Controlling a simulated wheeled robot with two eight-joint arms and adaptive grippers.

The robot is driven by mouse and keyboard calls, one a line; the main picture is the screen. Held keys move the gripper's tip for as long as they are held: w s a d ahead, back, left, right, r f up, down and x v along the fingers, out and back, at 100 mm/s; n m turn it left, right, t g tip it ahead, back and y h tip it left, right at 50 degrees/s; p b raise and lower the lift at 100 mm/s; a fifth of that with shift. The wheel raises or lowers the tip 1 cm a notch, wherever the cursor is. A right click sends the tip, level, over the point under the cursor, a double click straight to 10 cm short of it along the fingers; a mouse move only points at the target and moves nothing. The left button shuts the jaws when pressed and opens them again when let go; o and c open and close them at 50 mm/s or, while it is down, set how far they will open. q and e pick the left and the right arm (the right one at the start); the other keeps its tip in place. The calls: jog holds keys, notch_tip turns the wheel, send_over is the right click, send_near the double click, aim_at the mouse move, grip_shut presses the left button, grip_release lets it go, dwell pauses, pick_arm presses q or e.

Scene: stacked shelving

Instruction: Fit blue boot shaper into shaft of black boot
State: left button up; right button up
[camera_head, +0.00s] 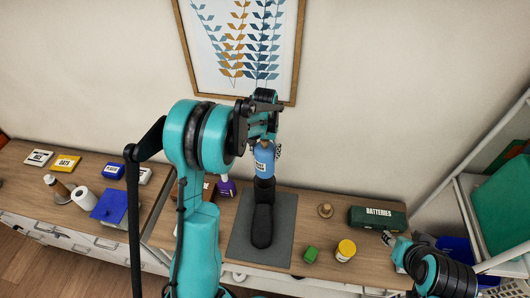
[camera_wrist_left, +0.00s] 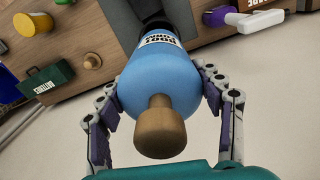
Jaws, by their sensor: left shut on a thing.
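The blue boot shaper (camera_head: 264,160) is upright in my left gripper (camera_head: 264,146). In the left wrist view, the shaper (camera_wrist_left: 150,85) shows its wooden knob facing the camera, and the fingers of my left gripper (camera_wrist_left: 160,105) close around its sides. The black boot (camera_head: 262,222) stands on a grey mat (camera_head: 283,240), toe toward me. The shaper's lower end lines up with the top of the boot's shaft; I cannot tell how far inside it is. The boot (camera_wrist_left: 165,10) is mostly hidden behind the shaper in the wrist view. My right gripper (camera_head: 392,240) is low at right, its fingers unclear.
A purple bottle (camera_head: 226,187) stands left of the boot. A framed picture (camera_head: 240,40) hangs behind; shelving (camera_head: 480,200) stands at far right.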

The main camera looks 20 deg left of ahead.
pick_arm(q)
jog(key=shift+s+f+b, duration=0.2)
jog(key=shift+f+b, duration=0.6)
notch_tip(320, 180, down, 2)
jog(key=shift+w+f+b, duration=0.1)
jog(key=shift+f+b, duration=0.05)
jog(key=shift+b, duration=0.8)
jog(key=shift+f+b, duration=0.5)
jog(key=shift+b, duration=0.45)
jog(key=shift+f+b, duration=1.45)
jog(key=shift+b, duration=0.2)
dwell(0.4)
dwell(0.9)
